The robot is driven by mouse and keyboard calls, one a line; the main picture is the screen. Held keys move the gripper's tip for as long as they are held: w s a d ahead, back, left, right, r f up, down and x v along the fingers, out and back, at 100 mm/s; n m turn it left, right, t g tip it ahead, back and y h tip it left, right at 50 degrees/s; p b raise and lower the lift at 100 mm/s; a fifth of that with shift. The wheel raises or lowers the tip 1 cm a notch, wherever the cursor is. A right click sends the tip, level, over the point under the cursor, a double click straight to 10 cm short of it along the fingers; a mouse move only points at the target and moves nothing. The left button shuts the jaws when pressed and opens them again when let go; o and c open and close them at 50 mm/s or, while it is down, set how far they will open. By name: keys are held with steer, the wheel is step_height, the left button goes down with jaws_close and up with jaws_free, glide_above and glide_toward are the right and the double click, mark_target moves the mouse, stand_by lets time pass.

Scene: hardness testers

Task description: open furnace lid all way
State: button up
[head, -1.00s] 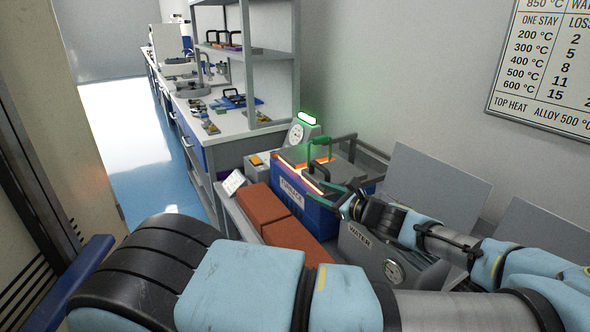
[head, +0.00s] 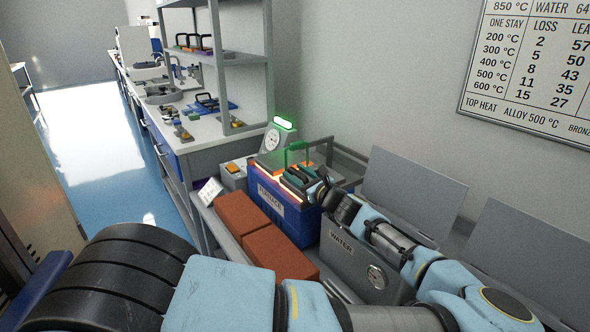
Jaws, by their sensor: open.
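The furnace (head: 272,201) is a blue box with a "FURNACE" label, standing among the bench items. Orange glow shows along its top edge. A green arched handle (head: 297,146) stands at its top. My gripper (head: 298,180) is over the top of the furnace, just in front of and below the green handle. Its jaws are open, with nothing visibly held. The fingers cover part of the furnace top, so the lid's exact angle and any contact with it are hard to tell.
Reddish-brown bricks (head: 243,215) lie left of the furnace. A grey "WATER" tank (head: 340,262) with a dial stands in front right, under my arm. A dial device (head: 274,140) with a green light stands behind. Grey panels (head: 412,190) stand to the right. Open floor (head: 95,130) lies far left.

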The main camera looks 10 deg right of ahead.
steer(key=shift+w+a, duration=0.15)
steer(key=shift+w, duration=0.2)
steer(key=shift+c, duration=0.2)
jaws_close()
stand_by(1.0)
